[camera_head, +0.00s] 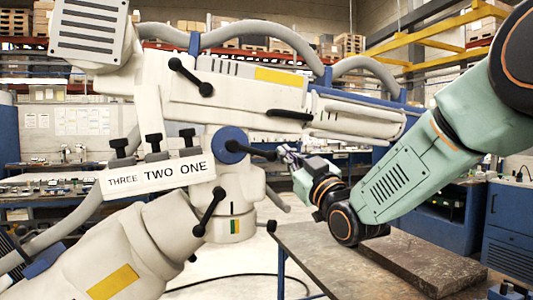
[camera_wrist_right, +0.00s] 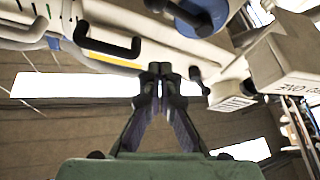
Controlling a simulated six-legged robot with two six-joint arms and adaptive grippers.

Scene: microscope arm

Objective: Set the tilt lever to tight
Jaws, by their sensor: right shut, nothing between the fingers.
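The white microscope arm (camera_head: 250,92) carries several black levers, and I cannot read which is the tilt lever. One lever (camera_head: 252,151) sticks out to the right from a blue round hub (camera_head: 230,145). My right gripper (camera_head: 284,152) is just right of that lever's knob, with its fingers pointing left. In the right wrist view my gripper (camera_wrist_right: 158,72) is shut and empty. There the blue hub (camera_wrist_right: 207,14) and a black lever are above and right of the fingertips. Whether the fingers touch a lever is unclear. My left gripper is out of view.
Other black levers are at the upper housing (camera_head: 190,76) and lower down (camera_head: 208,212). A white panel marked THREE TWO ONE (camera_head: 160,177) has black knobs. A dark worktable (camera_head: 320,262) with a thick slab (camera_head: 425,262) lies below my right arm.

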